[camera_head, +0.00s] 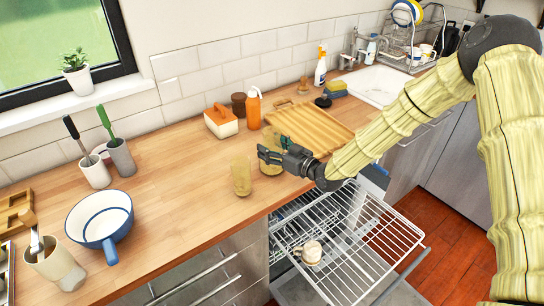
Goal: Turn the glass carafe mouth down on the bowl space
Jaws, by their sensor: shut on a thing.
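My gripper (268,154) reaches left over the counter, just behind the front edge above the dishwasher. It is shut on a yellowish glass vessel (271,168), which looks like the glass carafe; the fingers and hand hide much of its middle. It looks upright; I cannot tell if its base touches the counter. A second yellowish glass vessel (241,176) stands upright on the counter to the left of the fingers. The dishwasher's wire rack (385,240) is pulled out below the counter. A pale patterned mug (312,252) sits in it. The bowl space cannot be told apart at this size.
A wooden drying board (310,128), an orange bottle (253,108) and an orange-and-white box (221,121) stand behind my gripper. A white-and-blue pan (100,218) and utensil pots (121,157) are at the left. The counter left of the glasses is clear.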

